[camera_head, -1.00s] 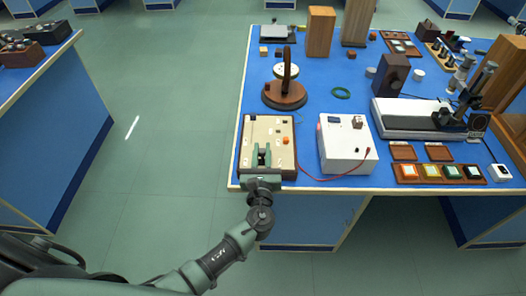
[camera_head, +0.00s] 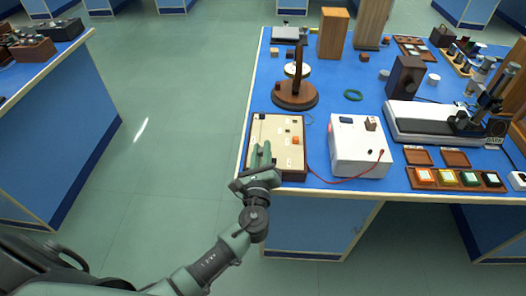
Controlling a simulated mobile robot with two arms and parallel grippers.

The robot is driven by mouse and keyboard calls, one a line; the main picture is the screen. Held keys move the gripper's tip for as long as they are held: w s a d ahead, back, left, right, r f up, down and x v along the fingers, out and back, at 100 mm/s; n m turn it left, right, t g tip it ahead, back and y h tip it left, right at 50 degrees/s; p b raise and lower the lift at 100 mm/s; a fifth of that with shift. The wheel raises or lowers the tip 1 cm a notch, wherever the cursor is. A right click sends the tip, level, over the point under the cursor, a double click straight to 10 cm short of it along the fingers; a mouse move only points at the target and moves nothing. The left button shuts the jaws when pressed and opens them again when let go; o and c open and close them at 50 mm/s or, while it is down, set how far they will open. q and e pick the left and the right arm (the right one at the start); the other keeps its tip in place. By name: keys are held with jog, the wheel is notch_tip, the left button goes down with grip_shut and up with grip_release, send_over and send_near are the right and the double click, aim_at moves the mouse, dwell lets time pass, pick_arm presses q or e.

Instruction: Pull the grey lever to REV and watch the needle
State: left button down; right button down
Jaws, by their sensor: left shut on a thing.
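A cream switch board (camera_head: 285,122) in a wooden frame lies at the front left of the blue bench. My left gripper (camera_head: 262,154) is over its front left part, with the fingers close together. It is shut on what appears to be the grey lever, which the fingers hide. I cannot read the REV mark. An orange knob (camera_head: 296,141) and small dark parts sit on the board. Behind it stands an instrument with an upright brown ring on a round wooden base (camera_head: 295,97); its pale dial (camera_head: 291,70) shows partly, but the needle is too small to make out. My right gripper is out of view.
A white box (camera_head: 358,157) with a red lead stands right of the board. A tray of coloured blocks (camera_head: 457,185) is at the front right. Aisle floor (camera_head: 170,140) is clear on the left.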

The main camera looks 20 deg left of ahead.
pick_arm(q)
jog(key=c, duration=1.3)
grip_release()
jog(key=b+v, duration=0.1)
jog(key=v, duration=0.6)
jog(key=shift+s+d, duration=0.1)
jog(key=shift+s, duration=0.3)
